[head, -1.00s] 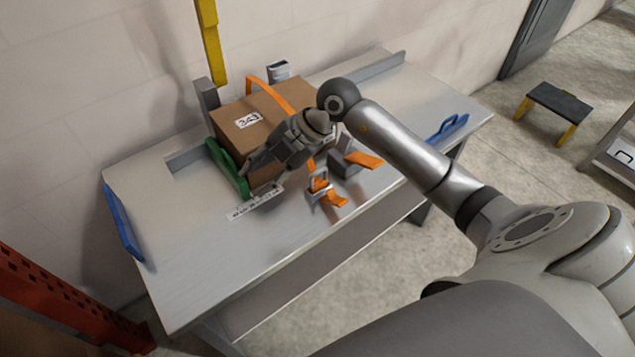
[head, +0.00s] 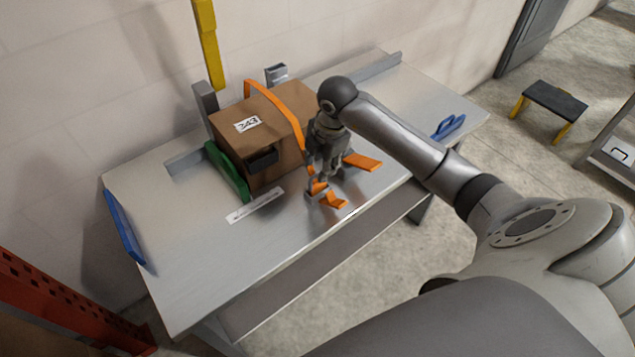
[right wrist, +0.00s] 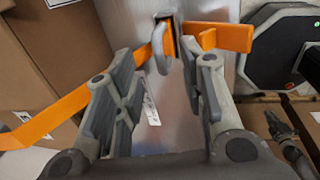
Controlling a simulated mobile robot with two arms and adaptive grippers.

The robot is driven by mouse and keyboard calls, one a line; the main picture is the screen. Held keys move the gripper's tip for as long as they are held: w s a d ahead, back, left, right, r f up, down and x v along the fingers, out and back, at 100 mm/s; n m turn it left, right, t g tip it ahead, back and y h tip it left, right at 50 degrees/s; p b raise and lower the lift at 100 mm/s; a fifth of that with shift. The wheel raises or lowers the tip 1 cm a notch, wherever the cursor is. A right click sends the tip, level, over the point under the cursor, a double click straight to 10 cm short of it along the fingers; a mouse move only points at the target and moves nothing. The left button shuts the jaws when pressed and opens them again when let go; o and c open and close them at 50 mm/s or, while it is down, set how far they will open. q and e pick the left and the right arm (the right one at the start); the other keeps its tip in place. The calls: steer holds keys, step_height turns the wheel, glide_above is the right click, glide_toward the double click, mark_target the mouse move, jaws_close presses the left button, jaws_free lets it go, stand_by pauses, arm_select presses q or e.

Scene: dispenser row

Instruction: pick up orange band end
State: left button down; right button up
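An orange band (head: 275,93) runs over a brown cardboard box (head: 232,118) and down its right side. Near the table's front it meets a small grey buckle (head: 313,194), with a short orange piece (head: 336,202) beside it. Another flat orange end (head: 363,161) sticks out to the right of my right gripper (head: 322,178). That gripper points down beside the box and hides part of the band. In the right wrist view its fingers (right wrist: 157,85) are apart and nothing is clearly held; the band (right wrist: 60,115) passes at left, the buckle (right wrist: 162,45) ahead.
A metal table (head: 190,247) carries the box. A green bar (head: 227,170) stands at the box's left side and a white label strip (head: 256,206) lies in front. Blue handles (head: 124,228) are at the table ends. The table's front left is clear.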

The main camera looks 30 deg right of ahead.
mark_target(318, 184)
steer(key=shift+w+f+p, duration=0.2)
steer(key=shift+f+p, duration=0.05)
steer(key=shift+f, duration=0.75)
steer(key=shift+w+f+p, duration=0.15)
steer(key=shift+f+p, duration=0.05)
steer(key=shift+f, duration=0.75)
jaws_close()
